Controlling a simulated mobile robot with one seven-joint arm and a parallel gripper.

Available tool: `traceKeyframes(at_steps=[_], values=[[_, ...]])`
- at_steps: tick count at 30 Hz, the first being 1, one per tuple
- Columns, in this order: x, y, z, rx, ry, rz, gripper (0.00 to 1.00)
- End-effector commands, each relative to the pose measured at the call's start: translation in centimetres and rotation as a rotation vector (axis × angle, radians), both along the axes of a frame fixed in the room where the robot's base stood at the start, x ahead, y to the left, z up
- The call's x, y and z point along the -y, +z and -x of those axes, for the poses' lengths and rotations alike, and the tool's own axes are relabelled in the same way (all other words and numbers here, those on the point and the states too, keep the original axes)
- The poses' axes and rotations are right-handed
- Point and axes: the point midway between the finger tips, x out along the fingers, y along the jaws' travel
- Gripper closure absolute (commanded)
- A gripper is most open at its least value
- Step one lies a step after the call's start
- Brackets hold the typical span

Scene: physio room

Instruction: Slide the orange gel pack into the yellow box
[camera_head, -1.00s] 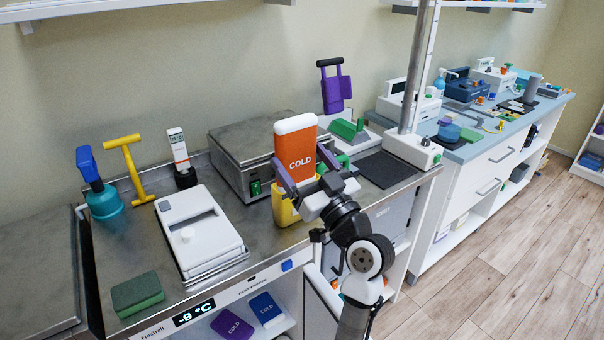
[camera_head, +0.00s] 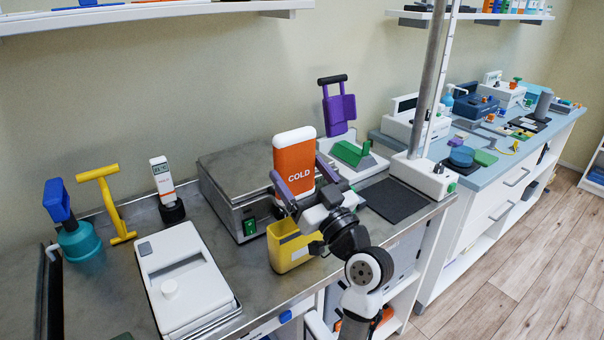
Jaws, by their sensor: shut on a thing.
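The orange gel pack (camera_head: 294,158), with a white top and the word COLD, is upright in my gripper (camera_head: 300,196). The purple fingertips are shut on its lower part. The yellow box (camera_head: 287,250) stands on the steel counter just below and slightly left of the pack, near the front edge. My gripper hides part of its right side and rim. The pack's bottom is partly behind my gripper; it looks above the box's opening, but I cannot tell whether it touches the rim.
A steel box with a flat top (camera_head: 230,180) stands behind the yellow box. A white lidded unit (camera_head: 185,285) lies to the left. A dark mat (camera_head: 395,200) and a white pole base (camera_head: 422,176) are to the right.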

Motion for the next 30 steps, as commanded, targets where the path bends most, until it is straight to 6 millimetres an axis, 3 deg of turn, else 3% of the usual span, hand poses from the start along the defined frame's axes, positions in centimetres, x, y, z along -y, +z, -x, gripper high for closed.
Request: traceKeyframes(at_steps=[21,30], values=[[0.0,-4.4,0.0,0.001,0.000,-0.001,0.52],[0.0,-5.0,0.0,0.001,0.000,-0.001,0.52]])
